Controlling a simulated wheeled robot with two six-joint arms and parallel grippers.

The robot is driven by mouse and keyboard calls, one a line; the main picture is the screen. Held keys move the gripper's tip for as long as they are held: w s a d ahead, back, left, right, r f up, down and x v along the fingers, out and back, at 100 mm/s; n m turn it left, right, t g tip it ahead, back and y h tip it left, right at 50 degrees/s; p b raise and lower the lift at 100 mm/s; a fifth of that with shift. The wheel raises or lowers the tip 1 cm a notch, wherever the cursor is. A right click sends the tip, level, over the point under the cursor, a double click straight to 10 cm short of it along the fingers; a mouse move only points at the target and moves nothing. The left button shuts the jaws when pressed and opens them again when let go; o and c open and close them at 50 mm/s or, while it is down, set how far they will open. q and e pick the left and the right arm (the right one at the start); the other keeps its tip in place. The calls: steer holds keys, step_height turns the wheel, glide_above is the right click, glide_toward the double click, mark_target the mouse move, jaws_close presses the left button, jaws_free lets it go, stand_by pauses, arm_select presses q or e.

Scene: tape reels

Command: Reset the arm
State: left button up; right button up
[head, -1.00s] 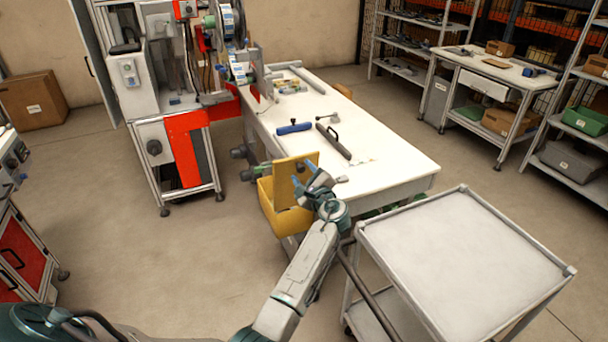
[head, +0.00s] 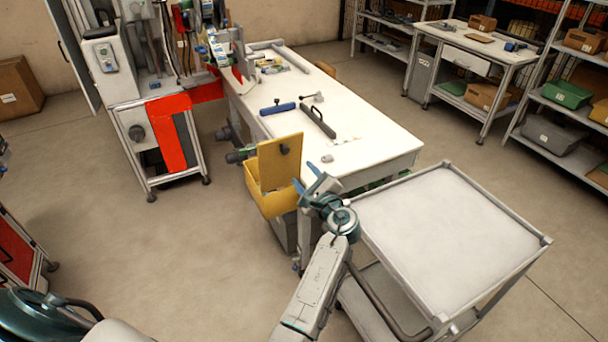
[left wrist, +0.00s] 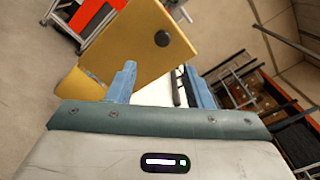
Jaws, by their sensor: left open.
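My left gripper (head: 309,180) is open and empty, beside the yellow box at the near left end of the white table. Its two blue fingertips also show in the left wrist view (left wrist: 163,85), spread apart. The yellow box (head: 268,202) hangs low at the table's side, with its yellow lid panel (head: 280,160) standing upright. In the left wrist view the yellow panel (left wrist: 130,50) fills the upper left, behind the left finger; I cannot tell the gap between them. My right gripper is not in view.
The white table (head: 370,140) bears a blue-handled tool (head: 278,108), a dark bar with a handle (head: 318,121) and a small grey piece (head: 327,158). An empty white cart (head: 440,235) stands close to my left arm. A machine (head: 160,120) stands at the left.

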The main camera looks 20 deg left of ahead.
arm_select(q)
steer(key=s+d+f+n+g+h, duration=0.1)
steer(key=s+f+h, duration=0.2)
steer(key=f, duration=0.8)
steer(key=s+f+h, duration=0.2)
steer(key=s+f, duration=0.1)
steer(key=f, duration=0.8)
steer(key=s+d+f+n+g+h, duration=0.1)
steer(key=s+f+h, duration=0.2)
steer(key=f, duration=0.8)
steer(key=s+f+n+g+h, duration=0.3)
steer(key=s+f+n+g, duration=0.1)
steer(key=s+f, duration=1.4)
steer(key=s+a+f+n+g, duration=0.1)
steer(key=s+f+n, duration=0.2)
steer(key=s, duration=0.7)
steer(key=s+a+f+n+g+h, duration=0.1)
steer(key=s+f+n, duration=0.3)
steer(key=s, duration=0.7)
steer(key=s+a+f+n+g+h, duration=0.1)
steer(key=s+a+f+n, duration=0.1)
steer(key=s, duration=0.9)
steer(key=shift+a+f+n+g, duration=0.3)
steer(key=shift+f+n+g, duration=0.1)
steer(key=shift+f+n, duration=0.4)
